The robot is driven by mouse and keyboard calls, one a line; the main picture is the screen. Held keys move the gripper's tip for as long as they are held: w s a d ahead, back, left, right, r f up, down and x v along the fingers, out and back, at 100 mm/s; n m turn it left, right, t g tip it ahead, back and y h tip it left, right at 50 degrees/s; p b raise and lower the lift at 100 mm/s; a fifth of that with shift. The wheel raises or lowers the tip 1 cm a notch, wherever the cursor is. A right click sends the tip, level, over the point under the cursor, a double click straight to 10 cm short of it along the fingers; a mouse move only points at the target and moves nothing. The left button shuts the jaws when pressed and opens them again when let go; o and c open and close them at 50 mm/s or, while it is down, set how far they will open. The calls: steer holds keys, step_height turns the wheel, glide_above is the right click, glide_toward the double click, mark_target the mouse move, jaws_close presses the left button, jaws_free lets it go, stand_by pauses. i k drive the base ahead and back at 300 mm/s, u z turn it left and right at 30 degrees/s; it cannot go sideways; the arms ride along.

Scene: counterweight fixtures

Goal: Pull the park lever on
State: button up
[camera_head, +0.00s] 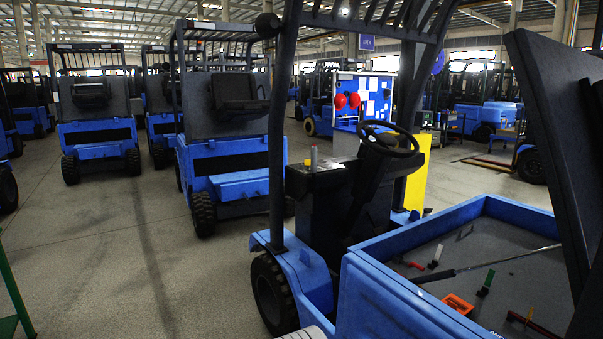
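A blue forklift (370,300) stands close in front, its grey floor compartment open at the right. A short upright grey knob (313,157) is on the dark dashboard left of the steering wheel (388,139). None carries a readable label, so I cannot tell which is the park lever. My gripper is not in view.
An orange part (457,304) and a dark rod (485,262) lie across the compartment. A raised dark cover (555,130) leans over its right side. A black post (277,130) rises at the front. Open concrete floor (130,260) lies left, with parked forklifts (98,130) beyond.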

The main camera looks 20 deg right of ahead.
mark_target(314, 149)
steer(key=u, duration=0.05)
steer(key=i, duration=1.4)
steer(key=u, duration=0.6)
steer(key=i, duration=1.45)
steer(key=z, duration=0.55)
steer(key=i, duration=0.4)
steer(key=z, duration=0.15)
